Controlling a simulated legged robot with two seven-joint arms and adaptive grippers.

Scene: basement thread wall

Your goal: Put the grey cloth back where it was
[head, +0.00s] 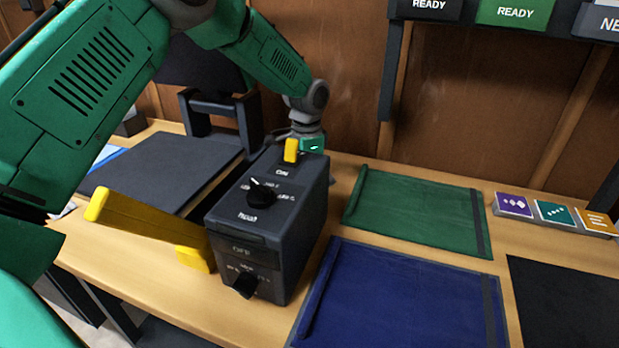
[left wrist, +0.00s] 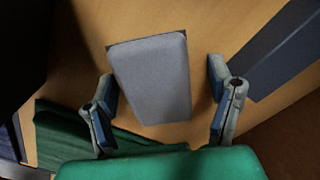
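The grey cloth (left wrist: 150,78) shows in the left wrist view as a flat, folded-looking grey rectangle. It lies on the wooden table over a slightly larger dark patch. My left gripper (left wrist: 162,78) is open, with one finger on each side of the cloth and a gap to both edges. I cannot tell its height above the cloth. In the head view my left wrist (head: 308,142) is behind the dark control box (head: 268,225), which hides the fingers; I do not see the grey cloth there. My right gripper is in neither view.
A green mat (head: 420,210), a blue mat (head: 400,300) and a black mat (head: 565,300) lie to the right of the box. Yellow bars (head: 150,225) stick out at its left, near a dark board (head: 165,170). Coloured tiles (head: 555,212) stand at the back right.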

